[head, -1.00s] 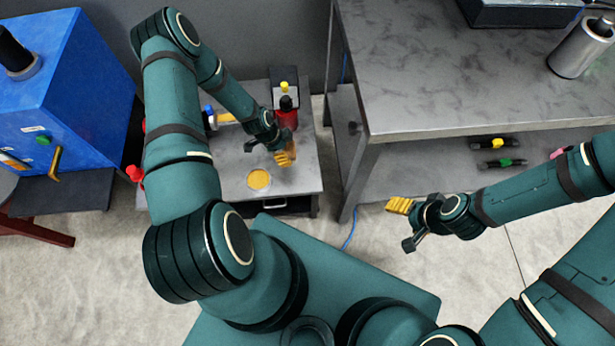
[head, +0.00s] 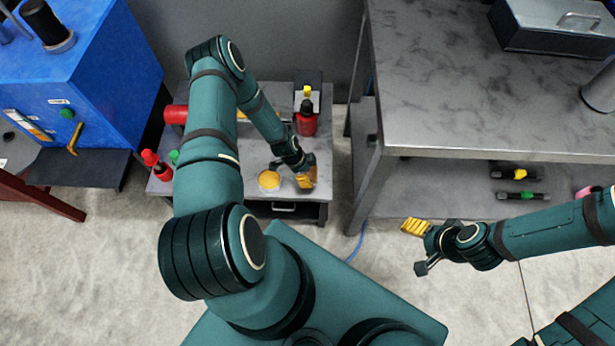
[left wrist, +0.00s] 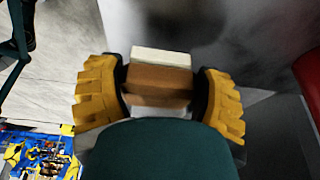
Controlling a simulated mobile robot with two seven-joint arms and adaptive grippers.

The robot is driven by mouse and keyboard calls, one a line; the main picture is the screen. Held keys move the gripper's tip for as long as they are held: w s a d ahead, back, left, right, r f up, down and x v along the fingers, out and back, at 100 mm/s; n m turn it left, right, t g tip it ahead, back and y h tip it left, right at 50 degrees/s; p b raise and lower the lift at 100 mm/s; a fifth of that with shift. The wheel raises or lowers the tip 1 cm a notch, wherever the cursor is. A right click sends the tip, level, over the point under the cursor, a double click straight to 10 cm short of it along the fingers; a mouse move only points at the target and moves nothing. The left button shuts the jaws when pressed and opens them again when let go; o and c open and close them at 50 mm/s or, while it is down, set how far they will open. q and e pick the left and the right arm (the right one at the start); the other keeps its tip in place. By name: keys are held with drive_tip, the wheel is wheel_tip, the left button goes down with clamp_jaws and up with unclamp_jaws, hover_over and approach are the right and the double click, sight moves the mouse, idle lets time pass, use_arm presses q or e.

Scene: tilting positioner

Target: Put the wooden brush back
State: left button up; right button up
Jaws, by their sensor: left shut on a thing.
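The wooden brush (left wrist: 160,80), a brown block with a pale strip along its top, sits between the yellow finger pads of my left gripper (left wrist: 160,98) in the left wrist view. In the head view my left gripper (head: 305,178) is over the front right part of the low grey table (head: 322,160), and the brush is mostly hidden there. I cannot tell whether the brush touches the table. My right gripper (head: 416,248) is open and empty over the floor, right of the low table.
A larger grey workbench (head: 450,100) is on the right, and a blue machine (head: 80,80) on the left.

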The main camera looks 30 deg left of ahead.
use_arm(q)
wheel_tip(320, 180, down, 3)
drive_tip(key=shift+b, duration=0.35)
drive_tip(key=shift+r, duration=0.1)
drive_tip(key=o, duration=1.2)
drive_tip(key=p+v, duration=0.3)
drive_tip(key=v, duration=0.9)
